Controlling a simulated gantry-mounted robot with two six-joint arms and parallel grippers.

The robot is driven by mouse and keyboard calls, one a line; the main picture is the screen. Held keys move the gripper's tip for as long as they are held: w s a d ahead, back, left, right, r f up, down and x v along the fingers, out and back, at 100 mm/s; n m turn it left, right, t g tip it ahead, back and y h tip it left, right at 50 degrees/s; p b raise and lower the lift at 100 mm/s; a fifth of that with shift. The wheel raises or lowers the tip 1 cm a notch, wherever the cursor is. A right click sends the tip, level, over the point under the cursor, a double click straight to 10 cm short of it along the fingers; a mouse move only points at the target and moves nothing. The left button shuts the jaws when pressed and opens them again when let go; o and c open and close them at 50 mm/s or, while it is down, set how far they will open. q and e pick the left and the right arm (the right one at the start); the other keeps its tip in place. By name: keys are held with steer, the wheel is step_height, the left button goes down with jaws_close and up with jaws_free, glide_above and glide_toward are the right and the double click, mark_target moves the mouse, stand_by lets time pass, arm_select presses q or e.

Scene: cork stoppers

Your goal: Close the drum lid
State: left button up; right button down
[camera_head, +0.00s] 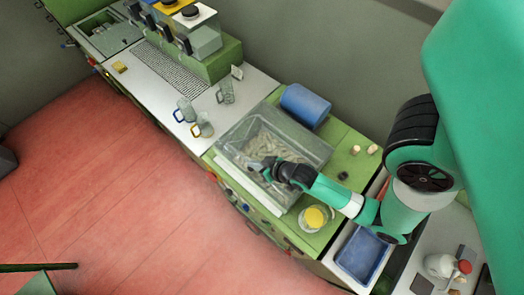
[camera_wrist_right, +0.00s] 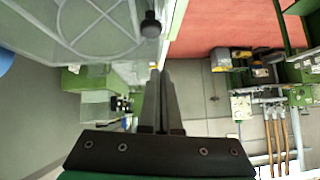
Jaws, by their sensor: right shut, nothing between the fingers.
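A clear-walled bin (camera_head: 308,148) with pale cork-like pieces inside sits on the green bench; I take it to be the drum. My right gripper (camera_head: 270,167) is over the front right part of this bin, shut and empty. In the right wrist view, the shut fingers (camera_wrist_right: 163,75) point up the picture. A clear panel with a moulded circle (camera_wrist_right: 100,20), probably the lid, fills the upper left there. A black knob (camera_wrist_right: 151,25) on its edge is just beyond the fingertips. I cannot tell whether the fingers touch it or how far the lid is open.
A blue cylinder (camera_head: 305,104) lies behind the bin. A jar with a yellow top (camera_head: 316,217) and a blue tray (camera_head: 365,254) are near my right forearm. Glass mugs (camera_head: 203,126) stand left of the bin. The red floor (camera_head: 120,190) in front is clear.

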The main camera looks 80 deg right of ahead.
steer(key=v, duration=0.8)
steer(key=shift+a, duration=0.4)
